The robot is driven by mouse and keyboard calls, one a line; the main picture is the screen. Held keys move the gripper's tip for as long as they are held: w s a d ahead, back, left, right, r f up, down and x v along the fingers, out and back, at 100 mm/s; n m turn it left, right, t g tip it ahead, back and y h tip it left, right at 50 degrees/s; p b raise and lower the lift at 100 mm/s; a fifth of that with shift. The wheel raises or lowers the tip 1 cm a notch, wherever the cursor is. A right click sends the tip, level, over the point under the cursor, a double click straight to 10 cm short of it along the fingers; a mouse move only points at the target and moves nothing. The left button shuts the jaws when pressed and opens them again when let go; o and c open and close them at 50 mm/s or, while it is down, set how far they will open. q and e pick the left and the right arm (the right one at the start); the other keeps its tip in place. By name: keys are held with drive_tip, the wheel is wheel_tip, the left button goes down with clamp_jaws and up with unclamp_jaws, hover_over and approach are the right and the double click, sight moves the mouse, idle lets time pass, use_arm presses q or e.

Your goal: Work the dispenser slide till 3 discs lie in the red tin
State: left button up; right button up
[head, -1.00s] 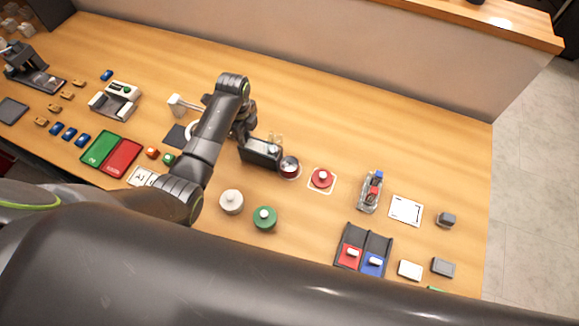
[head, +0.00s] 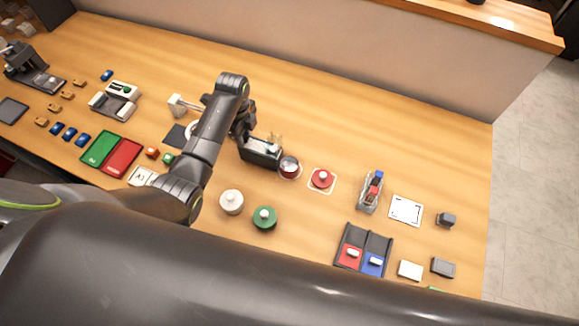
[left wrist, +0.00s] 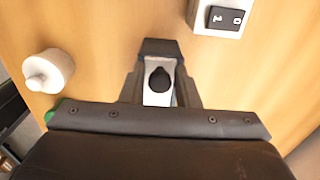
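The black dispenser (head: 258,154) stands mid-table, with a small clear part on its top. My right gripper is out of view.
A red knobbed lid (head: 321,178) lies right of the tin. A white knobbed piece (head: 231,202) and a green one (head: 264,217) stand in front. A clear holder (head: 370,190) and a two-part tray (head: 350,258) are at the right. The back right table is clear.

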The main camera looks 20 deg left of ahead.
use_arm(q)
drive_tip(key=o, duration=0.4)
drive_tip(key=shift+a, duration=0.1)
drive_tip(key=shift+c, duration=0.2)
drive_tip(key=shift+r, duration=3.5)
